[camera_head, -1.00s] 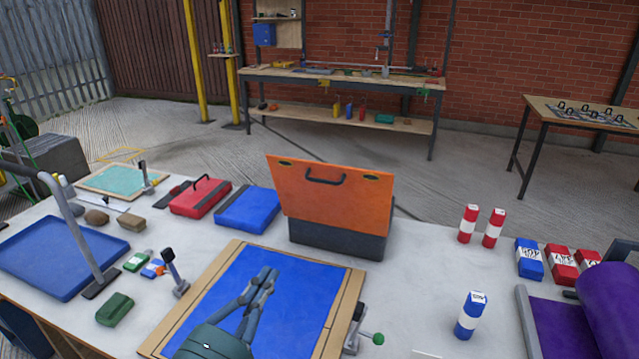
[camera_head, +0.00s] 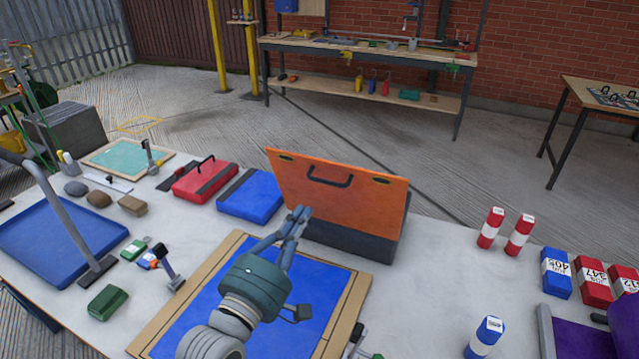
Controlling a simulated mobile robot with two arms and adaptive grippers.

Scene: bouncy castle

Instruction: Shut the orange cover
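The orange cover (camera_head: 350,200) stands raised and nearly upright on a dark grey box (camera_head: 365,240) at the back middle of the table. Its black handle (camera_head: 330,177) faces me near the top edge. My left gripper (camera_head: 298,216) is in front of the cover's lower left part, over the far edge of the blue board. Its fingers lie close together and nothing shows between them. They overlap the cover's left edge in the picture, and I cannot tell whether they touch it. My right gripper is out of view.
A blue case (camera_head: 250,195) and a red case (camera_head: 205,181) lie left of the box. Red-and-white cans (camera_head: 490,228) stand to its right. A wood-framed blue board (camera_head: 190,325) lies under my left arm.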

